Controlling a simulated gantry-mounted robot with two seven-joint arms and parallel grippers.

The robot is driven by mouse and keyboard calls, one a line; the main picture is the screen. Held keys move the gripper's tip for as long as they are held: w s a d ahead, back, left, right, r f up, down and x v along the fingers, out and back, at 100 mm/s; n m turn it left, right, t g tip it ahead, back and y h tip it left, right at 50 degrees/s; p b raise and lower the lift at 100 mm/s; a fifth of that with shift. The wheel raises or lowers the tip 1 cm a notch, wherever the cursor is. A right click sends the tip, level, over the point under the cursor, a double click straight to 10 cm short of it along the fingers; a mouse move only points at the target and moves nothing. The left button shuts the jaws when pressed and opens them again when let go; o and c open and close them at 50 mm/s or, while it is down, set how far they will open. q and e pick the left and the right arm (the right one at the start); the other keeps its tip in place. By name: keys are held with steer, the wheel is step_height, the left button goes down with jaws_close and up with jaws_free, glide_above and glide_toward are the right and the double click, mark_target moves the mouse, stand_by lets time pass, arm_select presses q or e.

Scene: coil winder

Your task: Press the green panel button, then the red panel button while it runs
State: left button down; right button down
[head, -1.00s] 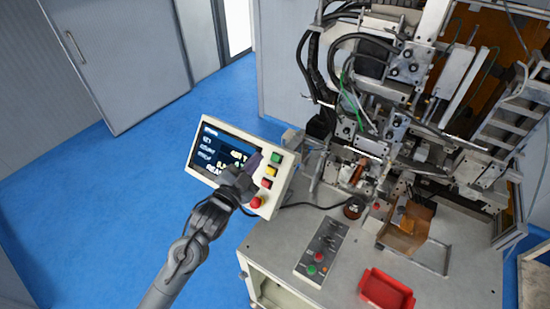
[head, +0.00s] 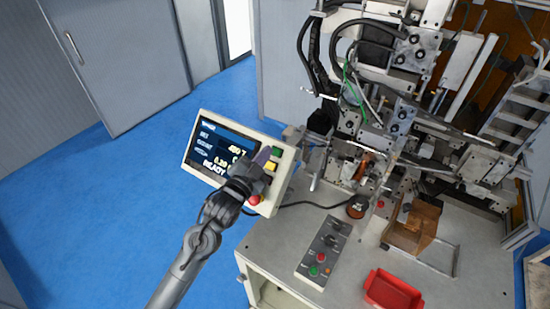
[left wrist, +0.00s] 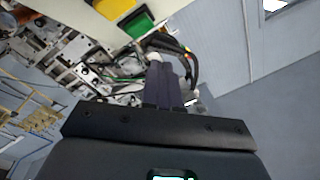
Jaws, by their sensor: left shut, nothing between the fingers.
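The tilted control panel (head: 279,190) shows in the head view with a lit screen (head: 215,140) that reads READY. Its green button (head: 277,152) is at the upper right and also shows in the left wrist view (left wrist: 140,24). The square red button below the yellow one is hidden behind my gripper. My left gripper (head: 264,154) is shut and empty, its fingertips over the panel just left of the green button. Contact cannot be told. My right gripper is not in view.
A yellow button (head: 271,166) and a round red knob (head: 254,200) are also on the panel. The bench holds a switch box (head: 322,248), a red tray (head: 393,290) and the winding machine (head: 385,120). Blue floor lies open on the left.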

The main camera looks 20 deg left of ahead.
mark_target(276, 152)
arm_select(q)
steer(key=shift+w+d+f+b, duration=0.2)
steer(key=shift+w+f+b, duration=0.25)
steer(key=shift+w+f, duration=0.3)
steer(key=shift+w, duration=0.15)
stand_by(0.6)
stand_by(0.8)
steer(key=shift+f, duration=0.15)
steer(key=shift+w+d+f, duration=0.15)
steer(key=shift+w+f, duration=0.05)
steer(key=shift+w, duration=0.1)
stand_by(0.3)
